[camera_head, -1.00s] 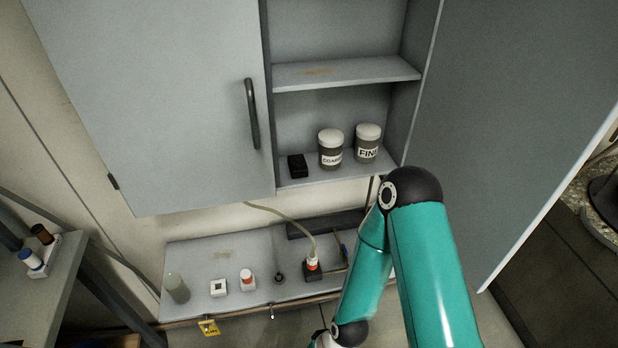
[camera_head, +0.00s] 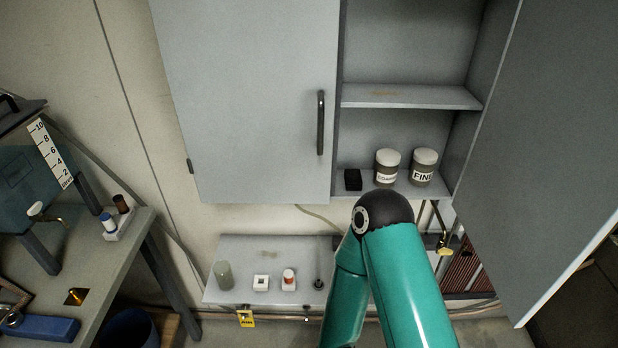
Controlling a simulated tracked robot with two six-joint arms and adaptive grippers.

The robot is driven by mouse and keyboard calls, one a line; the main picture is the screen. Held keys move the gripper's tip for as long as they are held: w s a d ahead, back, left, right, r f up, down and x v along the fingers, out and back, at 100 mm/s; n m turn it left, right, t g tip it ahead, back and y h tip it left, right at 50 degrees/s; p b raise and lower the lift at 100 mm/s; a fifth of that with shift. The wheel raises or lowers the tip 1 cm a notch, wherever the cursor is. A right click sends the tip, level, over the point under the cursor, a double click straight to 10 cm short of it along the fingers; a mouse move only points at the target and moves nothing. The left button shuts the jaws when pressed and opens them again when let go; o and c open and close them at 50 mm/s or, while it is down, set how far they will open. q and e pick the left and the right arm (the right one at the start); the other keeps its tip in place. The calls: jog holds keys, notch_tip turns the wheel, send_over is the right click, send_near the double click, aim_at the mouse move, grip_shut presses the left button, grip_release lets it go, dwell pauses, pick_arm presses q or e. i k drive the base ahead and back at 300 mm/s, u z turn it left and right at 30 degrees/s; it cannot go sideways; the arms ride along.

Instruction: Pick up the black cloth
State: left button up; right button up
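A small black item (camera_head: 353,179) sits at the left end of the cabinet's lower shelf. It is dark and blocky, and I cannot tell from its surface whether it is the black cloth. No other thing in view looks like a black cloth. My teal right arm rises from the bottom of the picture, and its elbow is just below the shelf.
Two jars, COARSE (camera_head: 387,168) and FINE (camera_head: 424,168), stand right of the black item. The left cabinet door (camera_head: 255,110) is shut; the right door (camera_head: 560,130) stands open. Small items are on the low bench (camera_head: 240,250). A workbench (camera_head: 110,262) is at left.

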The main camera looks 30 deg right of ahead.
aim_at(353, 180)
jog(key=u, duration=0.6)
jog(key=k, duration=1.25)
jog(key=u, duration=1.05)
jog(key=i, duration=0.1)
jog(key=z, duration=2.7)
jog(key=i, duration=1)
